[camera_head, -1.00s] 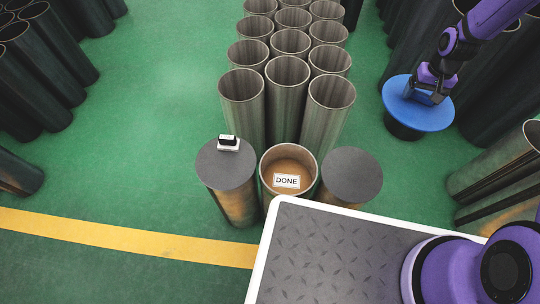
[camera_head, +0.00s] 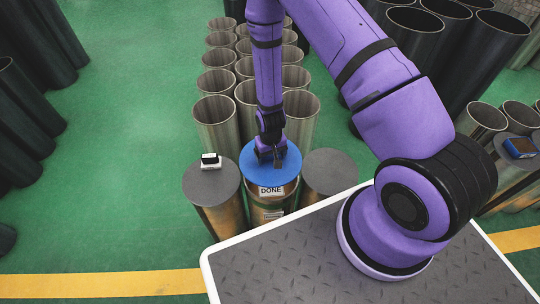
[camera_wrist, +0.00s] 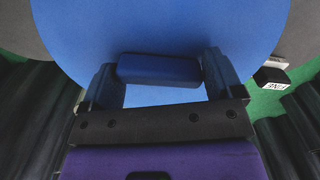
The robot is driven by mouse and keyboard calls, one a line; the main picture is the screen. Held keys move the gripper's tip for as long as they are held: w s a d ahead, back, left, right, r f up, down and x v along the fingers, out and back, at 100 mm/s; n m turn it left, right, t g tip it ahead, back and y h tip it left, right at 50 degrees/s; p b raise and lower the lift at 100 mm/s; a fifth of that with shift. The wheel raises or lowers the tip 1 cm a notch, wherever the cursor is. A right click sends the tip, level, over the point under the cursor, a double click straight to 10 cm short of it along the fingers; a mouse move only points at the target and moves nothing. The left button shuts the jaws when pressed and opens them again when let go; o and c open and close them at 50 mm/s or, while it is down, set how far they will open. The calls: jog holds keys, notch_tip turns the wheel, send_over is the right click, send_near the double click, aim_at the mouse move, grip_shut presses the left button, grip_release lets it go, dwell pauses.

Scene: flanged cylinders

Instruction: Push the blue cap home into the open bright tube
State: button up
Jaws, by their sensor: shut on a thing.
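The blue cap (camera_head: 258,162) is a wide disc with a raised blue grip bar (camera_wrist: 160,69) in its middle. My gripper (camera_head: 271,155) is shut on that bar, one finger at each end in the wrist view. The cap is over the middle bright tube (camera_head: 257,216) of the front row in the head view. A brown band and a "DONE" label (camera_head: 271,191) show below the cap's front edge. The cap hides most of the tube's mouth, and I cannot tell whether its underside is inside the tube or above it.
Grey-capped tubes stand close on the left (camera_head: 211,185) and right (camera_head: 330,173). A small black-and-white device (camera_head: 210,160) sits on the left one. Several open bright tubes (camera_head: 215,112) stand behind. Another blue-and-black device (camera_head: 519,147) is at the far right. Green floor (camera_head: 110,150) is clear at left.

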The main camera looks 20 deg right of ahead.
jog(key=shift+s+f, duration=0.1)
jog(key=shift+s, duration=0.05)
jog(key=shift+d+f, duration=0.1)
jog(key=shift+f, duration=3.25)
jog(key=shift+f, duration=1.4)
jog(key=shift+r, duration=0.5)
dwell(2.5)
